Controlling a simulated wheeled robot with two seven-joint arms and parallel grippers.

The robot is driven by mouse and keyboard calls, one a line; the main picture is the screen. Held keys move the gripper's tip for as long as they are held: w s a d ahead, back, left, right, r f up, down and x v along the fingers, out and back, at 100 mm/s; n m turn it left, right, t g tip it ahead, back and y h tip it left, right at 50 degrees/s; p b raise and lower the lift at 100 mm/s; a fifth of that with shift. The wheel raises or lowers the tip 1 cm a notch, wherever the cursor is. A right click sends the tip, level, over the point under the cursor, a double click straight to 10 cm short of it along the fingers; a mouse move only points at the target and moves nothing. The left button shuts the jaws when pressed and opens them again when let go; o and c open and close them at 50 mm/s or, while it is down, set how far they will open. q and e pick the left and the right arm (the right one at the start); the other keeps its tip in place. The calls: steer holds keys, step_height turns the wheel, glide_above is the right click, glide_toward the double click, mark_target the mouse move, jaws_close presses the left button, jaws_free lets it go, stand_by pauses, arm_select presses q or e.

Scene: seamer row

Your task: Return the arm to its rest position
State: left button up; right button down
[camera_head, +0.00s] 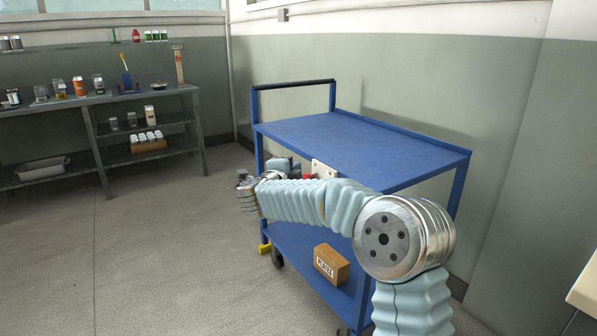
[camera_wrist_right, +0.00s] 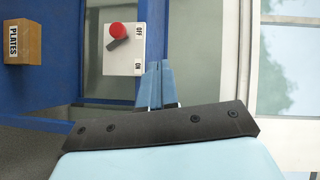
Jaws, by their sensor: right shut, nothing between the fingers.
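My right arm reaches in from the lower right in the camera_head view, bent at its elbow, with its forearm across the front of the blue trolley (camera_head: 345,143). My right gripper (camera_head: 280,165) is by the trolley's near left side, partly hidden by the wrist. In the right wrist view its two blue fingers (camera_wrist_right: 158,72) are together with nothing between them. Beside them is a pale switch box (camera_wrist_right: 124,60) with a red knob (camera_wrist_right: 117,30) and OFF and ON labels; fingers and box look apart. My left gripper is out of view.
A wooden block labelled PLATES (camera_head: 331,264) sits on the trolley's lower shelf. The trolley's top is bare. A workbench (camera_head: 95,98) with jars, cans and tools stands along the left wall. The floor between is clear. A pale table edge (camera_head: 585,290) shows at the lower right.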

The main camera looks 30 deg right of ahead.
stand_by(0.5)
steer(key=a+f+n+t+y, duration=0.1)
steer(key=a+f+n+y, duration=0.35)
steer(key=f, duration=0.65)
steer(key=a+f+n+t+y, duration=0.1)
steer(key=a+f+n+y, duration=0.4)
steer(key=f, duration=0.6)
steer(key=s+a+f+n+g+y, duration=0.15)
steer(key=s+a+f+n, duration=0.3)
steer(key=f, duration=0.45)
steer(key=s+a+f+n+g+y, duration=0.1)
steer(key=s+a+f+n+g, duration=0.25)
steer(key=f, duration=0.55)
steer(key=s+a+f+n+g+y, duration=0.1)
steer(key=s+f, duration=0.3)
steer(key=s, duration=0.5)
steer(key=s+a+f+n+g+y, duration=0.2)
steer(key=s+a+f+n+g, duration=0.1)
steer(key=s, duration=0.7)
steer(key=s+a+f+n+g+y, duration=0.1)
steer(key=s+a+f+n+g, duration=0.2)
steer(key=s, duration=0.6)
steer(key=shift+s+a+f+y, duration=0.35)
steer(key=shift+s+f+y, duration=0.05)
steer(key=shift+f, duration=0.55)
